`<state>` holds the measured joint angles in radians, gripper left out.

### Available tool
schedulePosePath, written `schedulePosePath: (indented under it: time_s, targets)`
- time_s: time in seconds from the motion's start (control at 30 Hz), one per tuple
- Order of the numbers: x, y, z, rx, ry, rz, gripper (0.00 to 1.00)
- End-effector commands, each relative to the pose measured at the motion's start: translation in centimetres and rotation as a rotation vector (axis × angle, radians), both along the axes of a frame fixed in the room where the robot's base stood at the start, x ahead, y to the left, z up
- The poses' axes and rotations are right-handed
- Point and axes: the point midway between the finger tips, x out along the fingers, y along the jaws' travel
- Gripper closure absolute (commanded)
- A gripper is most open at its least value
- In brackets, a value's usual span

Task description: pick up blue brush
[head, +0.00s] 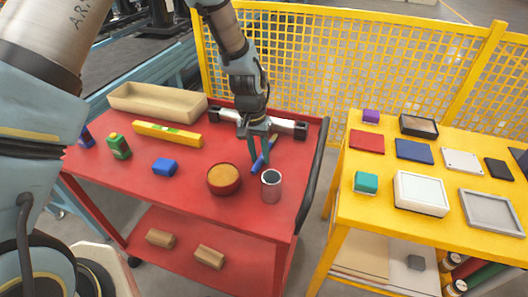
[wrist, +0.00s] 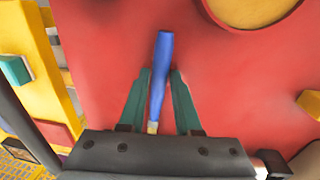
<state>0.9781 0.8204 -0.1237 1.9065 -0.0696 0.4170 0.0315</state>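The blue brush (head: 258,164) is on the red cart top (head: 190,185), just behind the grey cup (head: 271,188). In the wrist view the blue brush (wrist: 163,62) runs lengthwise between the two teal fingers of my gripper (wrist: 161,76), with its pale end near the palm. In the head view my gripper (head: 259,152) points down at the brush. The fingers are open, one on each side of it, with narrow gaps showing. I cannot tell how high the fingertips are above the cart.
A red bowl (head: 224,181) with tan contents stands left of the brush. A yellow table (head: 375,212) stands right, past the cart's dark handle (head: 314,180).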

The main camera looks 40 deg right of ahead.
Motion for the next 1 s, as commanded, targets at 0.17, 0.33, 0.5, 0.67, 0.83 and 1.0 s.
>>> schedulePosePath:
  time_s: [0.17, 0.33, 0.5, 0.67, 0.83, 1.0]
  targets:
    - [0.03, -0.04, -0.06, -0.002, -0.001, 0.0, 0.68]
    - [0.04, -0.04, -0.05, -0.002, -0.001, 0.001, 0.83]
    - [0.04, -0.03, -0.03, -0.002, -0.001, 0.001, 1.0]
    - [0.04, -0.03, -0.02, -0.002, -0.001, 0.001, 1.0]
    - [0.05, -0.04, -0.01, -0.002, -0.001, 0.001, 1.0]
    - [0.06, -0.06, 0.1, -0.002, -0.001, 0.001, 1.0]
